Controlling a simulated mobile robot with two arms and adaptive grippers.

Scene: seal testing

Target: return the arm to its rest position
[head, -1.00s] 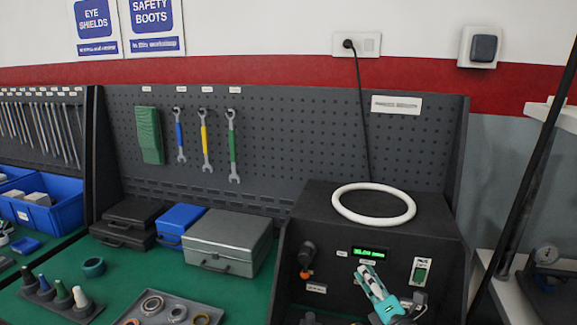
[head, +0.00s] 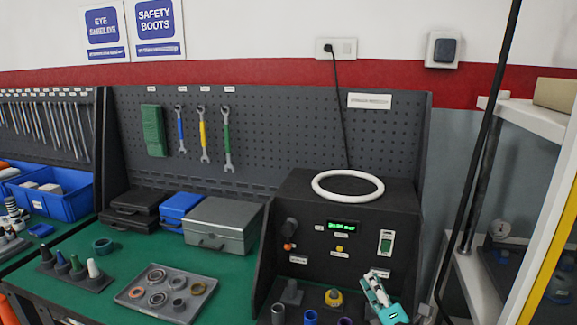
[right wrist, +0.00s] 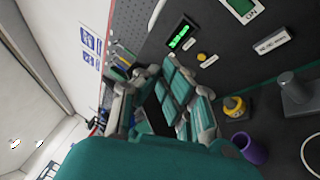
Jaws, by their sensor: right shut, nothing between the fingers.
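My right gripper (head: 372,279), teal and grey, is in the lower right of the head view, in front of the black test box (head: 268,245). It is shut and empty. In the right wrist view its fingers (right wrist: 172,82) point toward the box's front panel. They look apart from the panel and the parts below it. My left gripper is in neither view.
A white ring (head: 348,197) lies on the box. A yellow-and-black part (head: 333,299) and a purple cylinder (right wrist: 248,148) stand at its foot. A tray (head: 137,304) of rings and a grey case (head: 222,227) are left. A shelf (head: 530,112) stands right.

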